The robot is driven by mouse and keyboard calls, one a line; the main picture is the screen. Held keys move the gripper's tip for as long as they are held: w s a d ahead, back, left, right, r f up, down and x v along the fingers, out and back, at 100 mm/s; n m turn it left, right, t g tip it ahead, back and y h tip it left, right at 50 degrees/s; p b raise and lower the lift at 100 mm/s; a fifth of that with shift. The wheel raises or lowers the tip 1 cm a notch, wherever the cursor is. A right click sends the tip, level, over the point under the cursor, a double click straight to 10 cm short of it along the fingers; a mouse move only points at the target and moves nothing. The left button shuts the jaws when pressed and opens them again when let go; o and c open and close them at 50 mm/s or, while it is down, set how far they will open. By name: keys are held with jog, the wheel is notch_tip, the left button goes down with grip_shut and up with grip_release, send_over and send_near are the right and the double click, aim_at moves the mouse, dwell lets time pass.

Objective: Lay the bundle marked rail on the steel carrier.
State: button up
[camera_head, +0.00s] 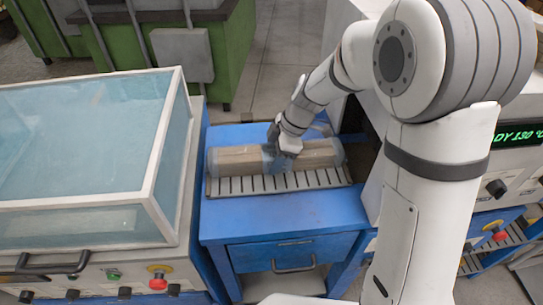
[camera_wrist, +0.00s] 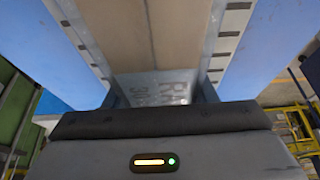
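The wood bundle (camera_head: 240,158) is brown with bluish clear wrap at its ends and middle. It lies lengthwise along the slotted steel carrier (camera_head: 262,184) on the blue stand. In the wrist view, the bundle (camera_wrist: 181,30) runs between the carrier's slotted edges (camera_wrist: 227,38). A pale label (camera_wrist: 160,88) around it is partly hidden, with letters like "RA" and "30" readable. My gripper (camera_head: 284,155) is down over the bundle's middle. Its fingertips are hidden, so I cannot tell whether they grip the bundle.
The blue stand (camera_head: 285,222) has a drawer with a handle. A glass-topped machine (camera_head: 85,150) stands close on the left. A white machine with a green display (camera_head: 518,135) stands on the right, behind my arm. A green cabinet (camera_head: 232,50) is behind, with open floor beside it.

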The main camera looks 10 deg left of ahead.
jog(key=o, duration=0.5)
jog(key=shift+c, duration=0.2)
jog(key=shift+r, duration=0.1)
jog(key=shift+r+p, duration=0.15)
jog(key=shift+p, duration=0.15)
jog(key=v, duration=1.1)
jog(key=shift+d+r+b, duration=0.2)
jog(key=shift+r+b, duration=0.1)
jog(key=shift+r, duration=0.1)
jog(key=shift+s+f, duration=0.1)
